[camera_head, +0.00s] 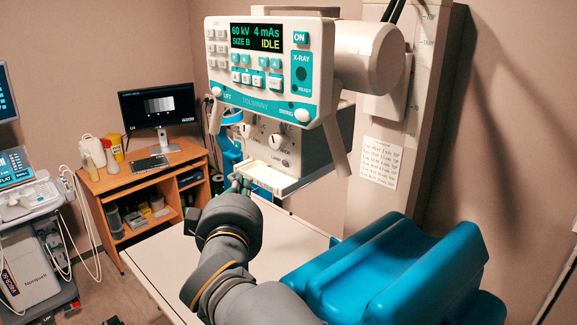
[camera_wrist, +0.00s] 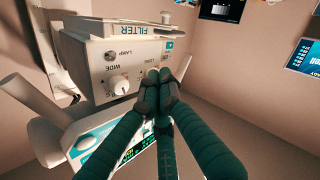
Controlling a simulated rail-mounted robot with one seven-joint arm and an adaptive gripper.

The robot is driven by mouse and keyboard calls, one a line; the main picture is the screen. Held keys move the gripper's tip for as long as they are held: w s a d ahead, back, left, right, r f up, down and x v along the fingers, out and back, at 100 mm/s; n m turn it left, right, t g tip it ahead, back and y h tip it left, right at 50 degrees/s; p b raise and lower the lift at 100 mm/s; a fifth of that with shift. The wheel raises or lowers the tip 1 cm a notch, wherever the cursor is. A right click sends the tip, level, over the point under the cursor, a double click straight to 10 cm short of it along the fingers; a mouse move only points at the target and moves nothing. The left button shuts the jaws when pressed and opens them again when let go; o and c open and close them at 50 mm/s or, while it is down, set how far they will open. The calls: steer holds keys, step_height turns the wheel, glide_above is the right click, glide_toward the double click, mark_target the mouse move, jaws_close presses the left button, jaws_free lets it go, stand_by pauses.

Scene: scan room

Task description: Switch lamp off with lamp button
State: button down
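The collimator box (camera_wrist: 95,70) hangs under the X-ray control head and appears upside down in the wrist view. Its front face carries the LAMP label with a small round lamp button (camera_wrist: 109,56) beside it. A white WIDE knob (camera_wrist: 119,85) sits near the button. In the head view the box (camera_head: 262,155) shows above the table end. My gripper (camera_wrist: 160,76) has its dark fingers brought together, with nothing seen between them. Its tips are in front of the box face, to the right of the button in the wrist view. I cannot tell whether they touch the face.
The control panel (camera_head: 268,65) reads 60 kV, 4 mAs, SIZE B, IDLE. A FILTER plate (camera_wrist: 130,29) projects from the box. Blue cushions (camera_head: 385,270) lie on the white table (camera_head: 170,245). A wooden desk (camera_head: 140,185) with a monitor and a wheeled cart (camera_head: 40,270) stand left.

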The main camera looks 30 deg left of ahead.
steer(key=w+d+b, duration=0.1)
steer(key=w+d, duration=0.1)
steer(key=w, duration=0.6)
steer(key=shift+w+d+b, duration=0.15)
steer(key=shift+w+b, duration=0.15)
steer(key=shift+b, duration=0.05)
steer(key=shift+w, duration=0.15)
stand_by(1.3)
steer(key=shift+w, duration=0.3)
steer(key=shift+w+d, duration=0.15)
steer(key=shift+w, duration=0.2)
stand_by(0.6)
steer(key=shift+s, duration=0.85)
steer(key=shift+s+a+p, duration=0.25)
steer(key=shift+s, duration=0.55)
steer(key=shift+s+a+p, duration=0.2)
steer(key=shift+s+p, duration=0.1)
steer(key=shift+s, duration=0.5)
steer(key=shift+s+a+p, duration=0.25)
steer(key=shift+s, duration=0.55)
